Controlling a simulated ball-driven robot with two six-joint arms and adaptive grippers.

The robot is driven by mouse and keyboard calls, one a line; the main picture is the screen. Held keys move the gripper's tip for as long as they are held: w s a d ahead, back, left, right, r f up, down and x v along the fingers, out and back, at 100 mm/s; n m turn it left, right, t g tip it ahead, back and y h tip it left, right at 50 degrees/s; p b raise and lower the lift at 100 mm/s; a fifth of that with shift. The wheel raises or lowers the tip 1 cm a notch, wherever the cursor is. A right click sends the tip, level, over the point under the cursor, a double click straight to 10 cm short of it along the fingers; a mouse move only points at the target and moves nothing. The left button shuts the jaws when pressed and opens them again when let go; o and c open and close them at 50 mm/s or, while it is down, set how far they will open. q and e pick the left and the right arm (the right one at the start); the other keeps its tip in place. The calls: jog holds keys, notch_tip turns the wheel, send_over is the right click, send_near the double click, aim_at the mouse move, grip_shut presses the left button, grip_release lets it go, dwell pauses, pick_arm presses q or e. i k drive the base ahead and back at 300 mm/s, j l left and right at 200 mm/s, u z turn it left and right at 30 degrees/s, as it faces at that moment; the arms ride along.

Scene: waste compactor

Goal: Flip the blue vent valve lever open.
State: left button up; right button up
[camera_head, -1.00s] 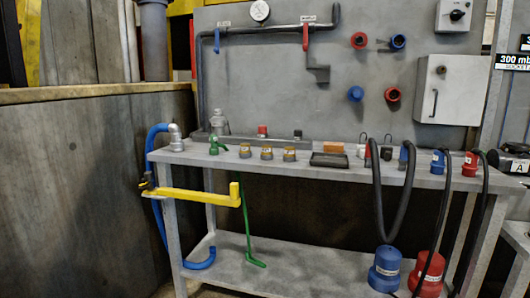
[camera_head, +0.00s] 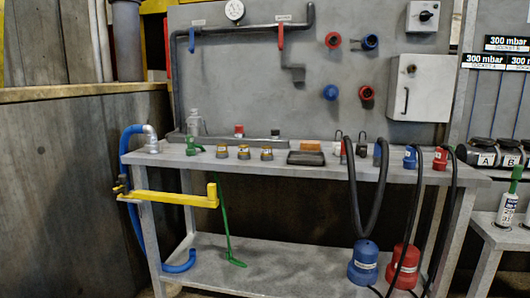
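The blue vent valve lever (camera_head: 191,40) hangs straight down from the dark pipe (camera_head: 240,30) at the upper left of the grey back panel. A small label sits above it. A red lever (camera_head: 281,37) hangs down from the same pipe further right, also under a label. A round gauge (camera_head: 235,11) is above the pipe between them. Neither of my grippers shows in the view, so nothing is seen near the levers.
A grey workbench (camera_head: 290,180) stands below the panel with several small fittings on top. A yellow arm (camera_head: 170,197) sticks out at its left front. Blue (camera_head: 364,262) and red (camera_head: 403,270) plugs with hanging cables are at the right. A second bench (camera_head: 500,236) stands further right.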

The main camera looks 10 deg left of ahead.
aim_at(191, 49)
jog(key=i+j, duration=1.2)
jog(key=j, duration=0.15)
jog(key=i+j+z, duration=0.1)
jog(key=i+j, duration=0.55)
